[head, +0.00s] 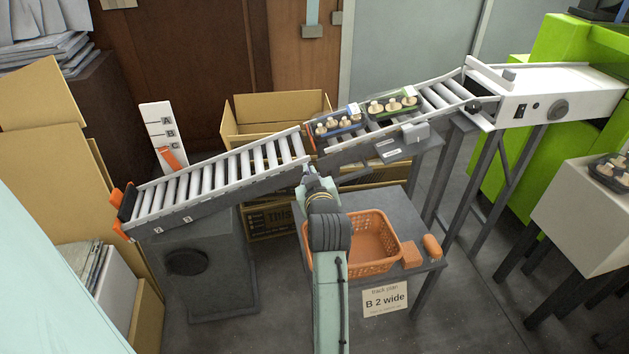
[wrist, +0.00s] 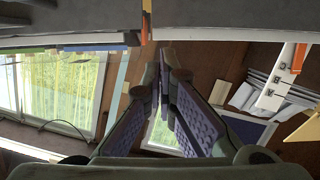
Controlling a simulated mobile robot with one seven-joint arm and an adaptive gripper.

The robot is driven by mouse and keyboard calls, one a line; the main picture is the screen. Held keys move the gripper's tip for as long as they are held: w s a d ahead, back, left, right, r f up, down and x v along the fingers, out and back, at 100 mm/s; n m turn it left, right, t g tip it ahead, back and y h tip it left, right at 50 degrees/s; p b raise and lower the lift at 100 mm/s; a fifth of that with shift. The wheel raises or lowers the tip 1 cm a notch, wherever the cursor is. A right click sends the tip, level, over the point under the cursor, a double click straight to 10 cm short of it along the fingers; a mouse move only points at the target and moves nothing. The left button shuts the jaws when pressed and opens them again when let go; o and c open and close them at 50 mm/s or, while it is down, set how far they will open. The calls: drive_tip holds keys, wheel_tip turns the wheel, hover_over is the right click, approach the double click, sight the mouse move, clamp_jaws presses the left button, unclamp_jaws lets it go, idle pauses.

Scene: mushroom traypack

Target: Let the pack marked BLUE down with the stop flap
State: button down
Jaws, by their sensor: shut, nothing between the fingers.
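A pack with a blue edge (head: 338,126) holding pale mushrooms lies at the low left end of the upper sloping track (head: 432,79). A pack with a green edge (head: 393,107) lies just above it on the same slope. I cannot make out the word BLUE. I cannot clearly tell the stop flap apart at the junction of the two tracks. My gripper (head: 308,174) is below that junction, beside the right end of the lower roller track (head: 215,180). In the wrist view my gripper (wrist: 165,65) shows shut and empty, its tips near a track edge with a small orange strip (wrist: 146,22).
A lettered board (head: 158,124) has an orange pointer (head: 171,159) near C. Orange stops (head: 118,197) close the lower track's left end. An orange basket (head: 368,243) stands on the grey table beneath. A sign (head: 385,299) reads "track plan B 2 wide".

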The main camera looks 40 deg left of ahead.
drive_tip(key=f, duration=0.2)
drive_tip(key=w+f, duration=0.1)
drive_tip(key=f, duration=0.1)
drive_tip(key=shift+w+p, duration=0.15)
drive_tip(key=shift+p, duration=0.15)
drive_tip(key=shift+d+f, duration=0.1)
